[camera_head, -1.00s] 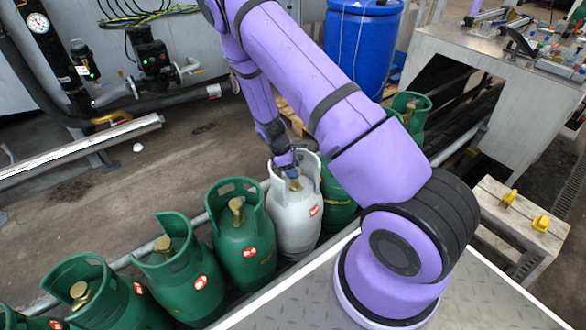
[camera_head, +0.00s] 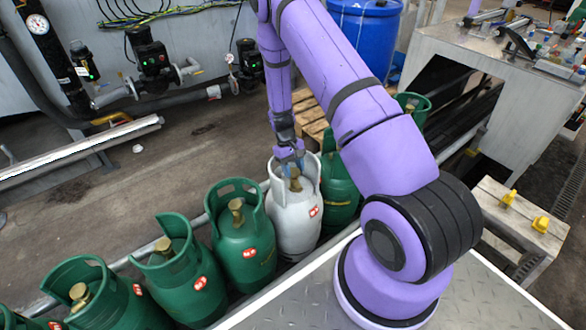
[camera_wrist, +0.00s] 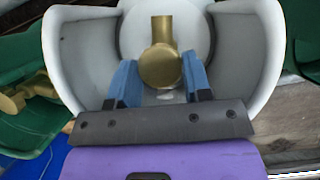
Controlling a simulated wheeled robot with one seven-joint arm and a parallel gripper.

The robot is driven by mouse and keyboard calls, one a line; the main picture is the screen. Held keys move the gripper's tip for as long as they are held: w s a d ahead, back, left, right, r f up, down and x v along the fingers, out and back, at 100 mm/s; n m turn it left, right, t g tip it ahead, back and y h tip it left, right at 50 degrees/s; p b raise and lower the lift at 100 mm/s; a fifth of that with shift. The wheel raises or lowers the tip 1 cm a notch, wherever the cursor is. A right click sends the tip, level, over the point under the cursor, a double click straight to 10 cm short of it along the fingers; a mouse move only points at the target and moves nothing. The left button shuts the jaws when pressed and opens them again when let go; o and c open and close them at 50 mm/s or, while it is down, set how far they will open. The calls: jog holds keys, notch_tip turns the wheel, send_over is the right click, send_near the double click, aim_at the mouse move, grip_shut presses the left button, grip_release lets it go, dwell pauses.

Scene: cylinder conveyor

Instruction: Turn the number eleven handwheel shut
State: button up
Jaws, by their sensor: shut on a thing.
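A light grey cylinder (camera_head: 294,222) with a red-and-white label stands in the row between green cylinders. Its brass handwheel (camera_wrist: 160,67) sits inside the open collar; in the head view it shows partly (camera_head: 295,184). The number on the label is too small to read. My gripper (camera_head: 291,164) reaches down into the collar from above. In the wrist view its two blue fingers (camera_wrist: 160,72) lie on either side of the brass handwheel, shut on it. The exact contact at the fingertips is hard to see.
Green cylinders stand on both sides, one close left (camera_head: 243,250) and one close right (camera_head: 340,195). A blue drum (camera_head: 362,40) and wooden pallet (camera_head: 312,118) are behind. A bench with yellow parts (camera_head: 522,225) is at right.

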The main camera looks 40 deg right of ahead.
jog(key=shift+d+m+t+y, duration=0.15)
jog(key=shift+m+y, duration=0.25)
jog(key=shift+m, duration=0.7)
jog(key=shift+m+t+y, duration=0.15)
jog(key=shift+m+y, duration=0.25)
jog(key=shift+m, duration=0.7)
jog(key=o, duration=0.9)
jog(key=v, duration=1)
jog(key=shift+w+d+r, duration=0.1)
jog(key=shift+w+r, duration=0.05)
jog(key=shift+r, duration=0.2)
